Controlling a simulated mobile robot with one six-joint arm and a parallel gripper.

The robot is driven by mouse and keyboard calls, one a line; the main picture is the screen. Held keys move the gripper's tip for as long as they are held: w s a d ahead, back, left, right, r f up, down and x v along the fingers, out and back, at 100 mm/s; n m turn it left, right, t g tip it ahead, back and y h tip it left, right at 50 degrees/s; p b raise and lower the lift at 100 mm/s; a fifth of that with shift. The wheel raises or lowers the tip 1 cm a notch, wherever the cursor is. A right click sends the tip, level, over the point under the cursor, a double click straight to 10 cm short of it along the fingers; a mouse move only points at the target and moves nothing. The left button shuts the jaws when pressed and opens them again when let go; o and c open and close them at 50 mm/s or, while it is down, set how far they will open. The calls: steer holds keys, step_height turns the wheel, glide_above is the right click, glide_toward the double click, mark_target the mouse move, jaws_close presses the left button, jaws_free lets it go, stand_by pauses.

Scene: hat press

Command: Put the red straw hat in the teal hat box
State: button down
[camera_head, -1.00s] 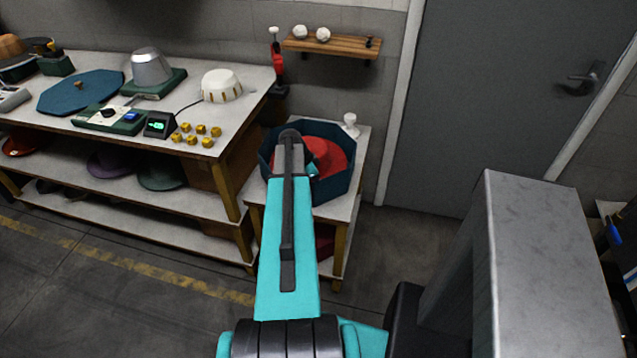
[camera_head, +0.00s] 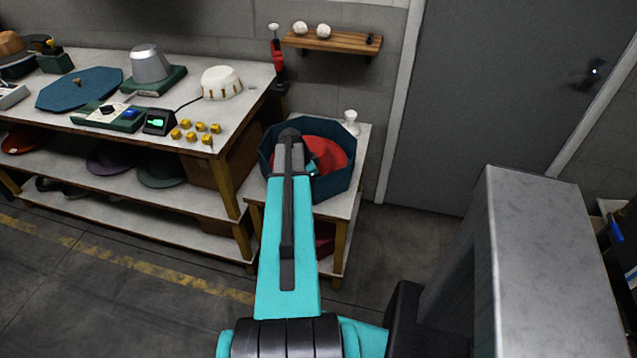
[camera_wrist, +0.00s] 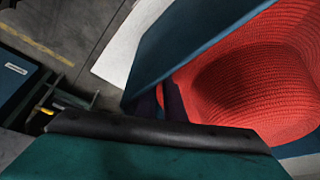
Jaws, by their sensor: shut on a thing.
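The red straw hat (camera_head: 327,153) is inside the teal hat box (camera_head: 345,182), an open-topped box on a small table. In the wrist view the woven red hat (camera_wrist: 250,85) lies within the box walls (camera_wrist: 185,45). My arm reaches over the box's near side and hides part of the hat. My gripper's jaws are hidden behind the arm in the head view. In the wrist view a dark rounded edge and green surface fill the bottom, and the fingertips and their grip on the hat cannot be made out.
A white knob-topped object (camera_head: 350,122) stands behind the box on the small table (camera_head: 357,140). A workbench (camera_head: 235,140) to the left bears a blue octagonal lid (camera_head: 78,90), a metal hat block (camera_head: 150,68) and a white crown form (camera_head: 221,84). A wooden wall shelf (camera_head: 332,42) is above.

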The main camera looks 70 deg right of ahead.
steer(key=shift+f, duration=0.25)
stand_by(0.6)
steer(key=c, duration=1.8)
jaws_free()
steer(key=shift+r, duration=0.1)
steer(key=b+v, duration=0.3)
steer(key=v, duration=1)
steer(key=shift+r, duration=0.35)
